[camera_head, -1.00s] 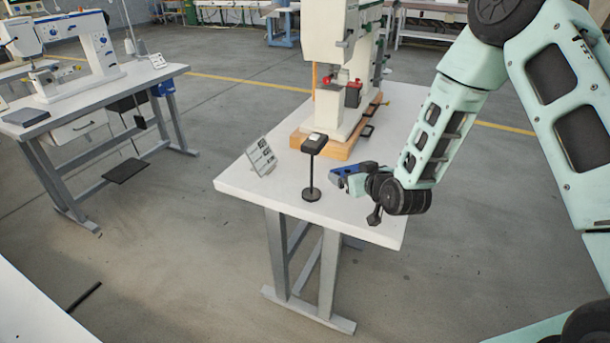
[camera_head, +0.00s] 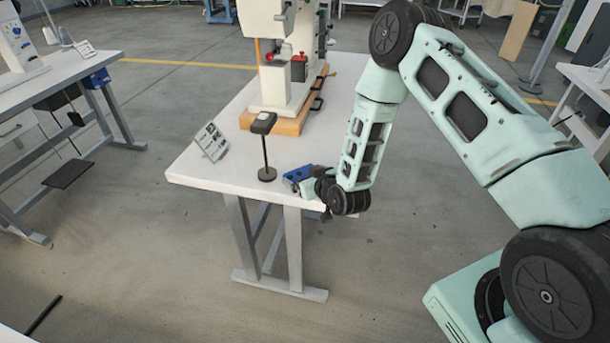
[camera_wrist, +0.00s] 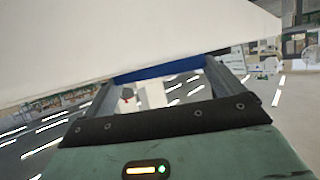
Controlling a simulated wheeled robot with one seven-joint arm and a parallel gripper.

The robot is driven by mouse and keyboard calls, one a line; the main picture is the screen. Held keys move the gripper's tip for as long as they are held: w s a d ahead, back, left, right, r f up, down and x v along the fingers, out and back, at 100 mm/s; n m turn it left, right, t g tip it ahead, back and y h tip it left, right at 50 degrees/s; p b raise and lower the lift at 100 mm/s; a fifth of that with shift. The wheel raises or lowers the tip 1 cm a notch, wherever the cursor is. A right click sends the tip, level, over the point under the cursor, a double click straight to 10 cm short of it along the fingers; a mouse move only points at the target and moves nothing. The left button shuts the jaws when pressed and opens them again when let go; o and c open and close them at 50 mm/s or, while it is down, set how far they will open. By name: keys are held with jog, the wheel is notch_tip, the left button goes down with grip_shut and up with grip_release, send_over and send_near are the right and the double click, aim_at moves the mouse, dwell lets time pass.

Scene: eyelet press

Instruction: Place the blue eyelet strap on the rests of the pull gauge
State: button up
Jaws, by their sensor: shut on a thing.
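The blue eyelet strap (camera_head: 297,174) shows at the near right edge of the white table, in the head view. My gripper (camera_head: 309,186) is shut on it, with the wrist just off that edge. In the wrist view the strap (camera_wrist: 160,70) is a blue bar spanning between my two fingertips (camera_wrist: 162,76). I cannot tell whether the strap touches the table. I cannot make out the pull gauge or its rests with certainty in either view.
The white table (camera_head: 215,165) carries a cream press (camera_head: 270,85) on a wooden base, a black post stand (camera_head: 266,150) left of the strap and a leaning card (camera_head: 211,142). Another table (camera_head: 65,85) stands left. Open floor lies in front.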

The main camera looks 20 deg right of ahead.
jog(key=shift+f, duration=0.2)
jog(key=o, duration=0.6)
jog(key=shift+r, duration=0.1)
